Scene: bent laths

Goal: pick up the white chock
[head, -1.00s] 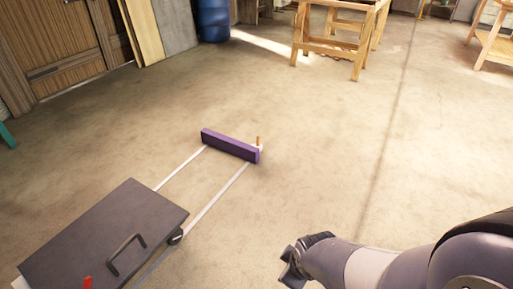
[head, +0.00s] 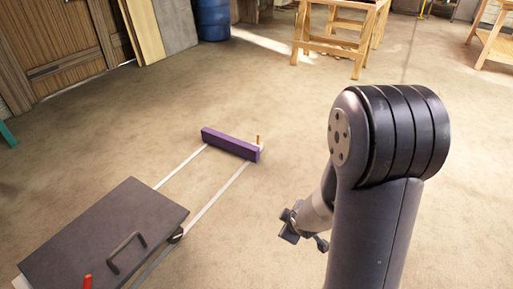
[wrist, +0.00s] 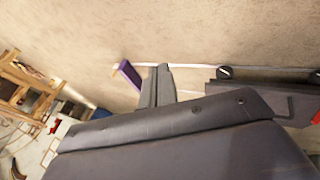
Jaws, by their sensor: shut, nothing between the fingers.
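I cannot make out the white chock for certain. A small pale bit (head: 261,148) with a short brown peg shows at the right end of the purple bar (head: 229,144), too small to identify. The purple bar lies across the far ends of two white rails on the floor. My gripper (head: 288,228) is right of the rails, nearer than the bar and apart from both. In the wrist view its fingers (wrist: 160,82) are together and empty, with the purple bar (wrist: 131,75) just left of them.
A dark flat panel (head: 95,235) with a handle sits at the near end of the rails, with a red part at its front edge. A wooden trestle (head: 330,45) and a blue barrel (head: 211,20) stand at the back. The floor between is clear.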

